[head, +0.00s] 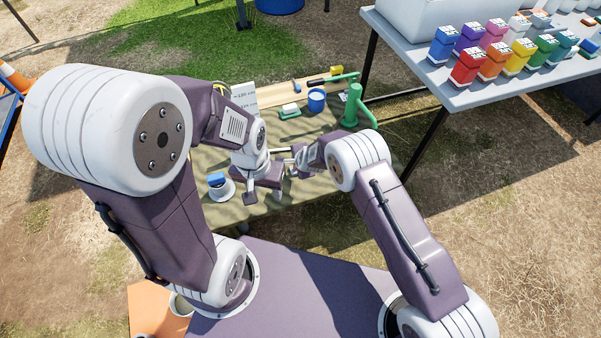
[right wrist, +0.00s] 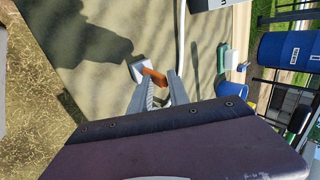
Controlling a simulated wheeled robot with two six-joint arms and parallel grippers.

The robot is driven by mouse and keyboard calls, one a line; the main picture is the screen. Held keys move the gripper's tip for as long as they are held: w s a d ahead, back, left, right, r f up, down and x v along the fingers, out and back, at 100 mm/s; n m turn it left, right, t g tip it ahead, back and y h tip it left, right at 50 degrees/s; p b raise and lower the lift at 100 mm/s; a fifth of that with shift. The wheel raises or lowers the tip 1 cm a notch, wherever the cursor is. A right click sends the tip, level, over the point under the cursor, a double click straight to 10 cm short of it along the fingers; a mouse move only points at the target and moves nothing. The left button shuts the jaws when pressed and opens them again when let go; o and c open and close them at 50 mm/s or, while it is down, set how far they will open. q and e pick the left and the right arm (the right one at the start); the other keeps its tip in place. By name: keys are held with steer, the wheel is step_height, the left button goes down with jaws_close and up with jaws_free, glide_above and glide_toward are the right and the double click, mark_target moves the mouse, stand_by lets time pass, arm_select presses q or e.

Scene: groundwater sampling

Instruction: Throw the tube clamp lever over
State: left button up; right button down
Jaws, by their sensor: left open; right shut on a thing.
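The tube clamp shows in the right wrist view as a small pale block (right wrist: 139,70) with an orange lever (right wrist: 155,77). My right gripper (right wrist: 158,88) is shut on the orange lever, which sits between its ridged fingers. In the head view my right gripper (head: 282,155) reaches in over the low table, and the clamp cannot be made out there. My left gripper (head: 264,197) is open, low over the table's near part, with nothing seen between its fingers. A pale tube (right wrist: 181,48) runs beside the clamp in the right wrist view.
The low table (head: 325,186) carries a blue cup (head: 317,100), a green hand pump (head: 354,106), a green-and-white block (head: 290,111) and a blue-topped white item (head: 220,186) close to my left gripper. A grey table (head: 430,62) with several coloured bottles stands at right.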

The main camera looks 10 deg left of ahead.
steer(key=shift+w+a+r, duration=0.1)
steer(key=shift+r, duration=0.1)
steer(key=shift+w+a+p, duration=0.1)
steer(key=shift+w+p, duration=0.05)
steer(key=shift+p, duration=2.45)
steer(key=c, duration=1.4)
jaws_free()
steer(key=p+v, duration=0.2)
steer(key=v, duration=0.7)
